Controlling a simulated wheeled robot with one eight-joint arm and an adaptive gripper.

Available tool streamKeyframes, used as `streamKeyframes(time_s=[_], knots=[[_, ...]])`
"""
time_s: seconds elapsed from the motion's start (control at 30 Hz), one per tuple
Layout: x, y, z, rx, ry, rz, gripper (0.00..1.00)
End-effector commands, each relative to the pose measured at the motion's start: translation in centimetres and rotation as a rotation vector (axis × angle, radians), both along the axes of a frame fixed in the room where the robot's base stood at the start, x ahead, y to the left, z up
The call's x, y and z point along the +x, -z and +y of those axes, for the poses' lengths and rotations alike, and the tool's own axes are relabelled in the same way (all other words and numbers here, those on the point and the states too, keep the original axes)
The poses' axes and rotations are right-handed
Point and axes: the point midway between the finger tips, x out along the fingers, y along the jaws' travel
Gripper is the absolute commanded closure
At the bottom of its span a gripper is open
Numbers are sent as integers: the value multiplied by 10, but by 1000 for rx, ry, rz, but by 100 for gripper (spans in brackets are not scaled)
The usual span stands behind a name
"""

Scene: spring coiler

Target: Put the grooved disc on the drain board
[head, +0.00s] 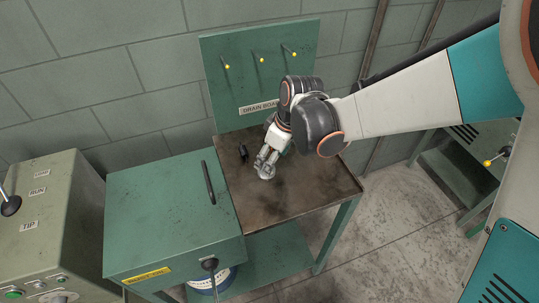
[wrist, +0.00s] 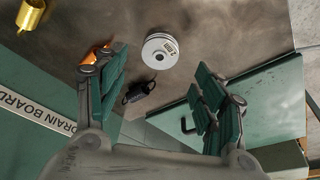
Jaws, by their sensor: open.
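The drain board (head: 245,75) is an upright green panel behind the worktop, with three yellow-tipped pegs. Its label (wrist: 38,112) shows at the left of the wrist view. No disc is visible on the pegs.
A small black part (wrist: 138,92) lies beside the disc, also in the head view (head: 243,152). A copper-coloured piece (wrist: 97,53) is partly hidden behind my left finger. A green cabinet (head: 150,215) with a dark handle adjoins the worktop (head: 315,185), whose right part is clear.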

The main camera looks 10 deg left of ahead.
Motion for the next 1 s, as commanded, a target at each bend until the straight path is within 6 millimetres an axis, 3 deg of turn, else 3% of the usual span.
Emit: streamKeyframes(time_s=[0.03, 0.1, 0.33, 0.87, 1.0], knots=[[-1, -15, -3, 0, 1, 0, 37], [-2, -26, -6, 0, 2, 0, 37], [-5, -52, -13, 0, 1, 0, 37], [-6, -61, -16, 0, 2, 0, 37], [4, -68, -30, 7, 56, 9, 37]])
